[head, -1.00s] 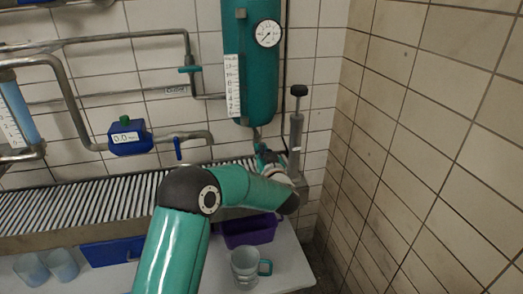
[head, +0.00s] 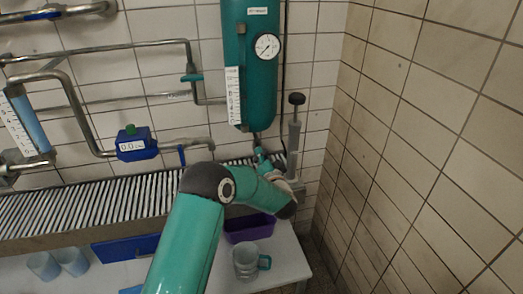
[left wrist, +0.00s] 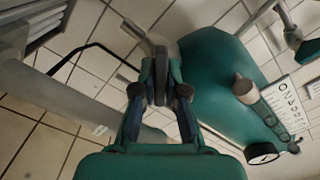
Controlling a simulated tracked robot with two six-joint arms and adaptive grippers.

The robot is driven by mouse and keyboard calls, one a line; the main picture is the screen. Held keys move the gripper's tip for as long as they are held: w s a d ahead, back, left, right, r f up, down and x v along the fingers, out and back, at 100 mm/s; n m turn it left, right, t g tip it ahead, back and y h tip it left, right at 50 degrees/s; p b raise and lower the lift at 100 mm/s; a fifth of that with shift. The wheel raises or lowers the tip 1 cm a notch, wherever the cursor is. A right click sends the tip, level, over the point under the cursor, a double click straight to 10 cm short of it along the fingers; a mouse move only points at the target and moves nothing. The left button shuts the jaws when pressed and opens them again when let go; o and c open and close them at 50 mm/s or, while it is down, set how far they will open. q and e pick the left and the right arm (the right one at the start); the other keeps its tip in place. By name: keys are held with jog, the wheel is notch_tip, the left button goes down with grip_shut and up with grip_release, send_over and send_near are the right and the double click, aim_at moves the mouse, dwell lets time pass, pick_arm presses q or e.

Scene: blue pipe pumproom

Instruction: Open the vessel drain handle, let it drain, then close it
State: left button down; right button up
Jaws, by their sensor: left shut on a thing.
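The vessel is a teal upright cylinder (head: 257,60) on the back wall with a round gauge (head: 267,46) and a white scale strip. My left gripper (head: 261,156) is just below the vessel's bottom outlet, mostly hidden by my own forearm. In the left wrist view my left gripper (left wrist: 160,92) is shut on the drain handle (left wrist: 161,58), a dark grey piece between its fingertips. The vessel (left wrist: 225,75) fills the area beside it there. The handle's exact angle is hard to tell. No flowing liquid shows. My right gripper is not in view.
A grey hand pump (head: 294,130) stands close to the right of the gripper. A slatted grate (head: 90,205) runs along the wall. Below are a purple bin (head: 250,228), a clear mug (head: 246,262) and two blue cups (head: 58,264). A tiled wall closes the right side.

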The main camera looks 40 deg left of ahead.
pick_arm(q)
jog(key=m+p, duration=0.2)
jog(key=m, duration=0.2)
jog(key=shift+w+d+m, duration=0.1)
jog(key=shift+d+m, duration=0.05)
jog(key=shift+m, duration=0.15)
jog(key=shift+f+m+p, duration=0.2)
jog(key=shift+m+p, duration=0.6)
jog(key=shift+m, duration=0.9)
jog(key=shift+d+f, duration=0.1)
jog(key=c, duration=1.2)
grip_release()
jog(key=v, duration=1.1)
jog(key=shift+s+d, duration=0.25)
jog(key=shift+s, duration=0.1)
